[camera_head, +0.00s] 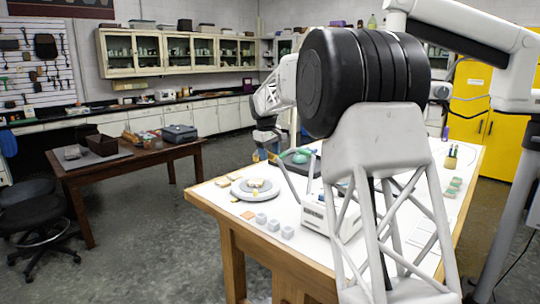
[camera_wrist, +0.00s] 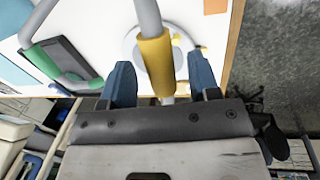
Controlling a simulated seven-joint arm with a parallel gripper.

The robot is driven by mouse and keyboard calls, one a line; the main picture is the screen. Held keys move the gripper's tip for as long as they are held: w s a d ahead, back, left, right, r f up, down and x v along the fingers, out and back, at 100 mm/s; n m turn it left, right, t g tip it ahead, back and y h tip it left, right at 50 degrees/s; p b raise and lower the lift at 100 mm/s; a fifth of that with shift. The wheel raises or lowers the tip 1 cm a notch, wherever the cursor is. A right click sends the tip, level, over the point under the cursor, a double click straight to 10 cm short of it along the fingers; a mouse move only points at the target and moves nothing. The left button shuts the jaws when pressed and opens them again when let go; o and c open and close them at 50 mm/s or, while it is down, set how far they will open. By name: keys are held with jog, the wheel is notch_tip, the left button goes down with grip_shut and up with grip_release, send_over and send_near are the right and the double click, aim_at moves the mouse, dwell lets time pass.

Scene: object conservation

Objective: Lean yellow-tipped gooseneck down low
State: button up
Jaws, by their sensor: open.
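The yellow-tipped gooseneck shows in the wrist view as a grey tube with a yellow sleeve (camera_wrist: 155,62). The sleeve lies between the two blue fingers of my gripper (camera_wrist: 163,82), which stand apart on either side of it. In the head view my gripper (camera_head: 264,148) is small at the far left part of the white table, and the gooseneck's yellow part is barely discernible there. A second gooseneck, with a green sleeve (camera_wrist: 43,63), is at the left of the wrist view.
A round grey stand (camera_head: 255,189) with small pieces on it is on the white table (camera_head: 233,225). Several small grey cubes (camera_head: 274,225) and a white box device (camera_head: 316,213) stand near it. My arm hides much of the table. A brown table (camera_head: 107,167) stands to the left.

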jog(key=shift+f, duration=0.45)
grip_shut()
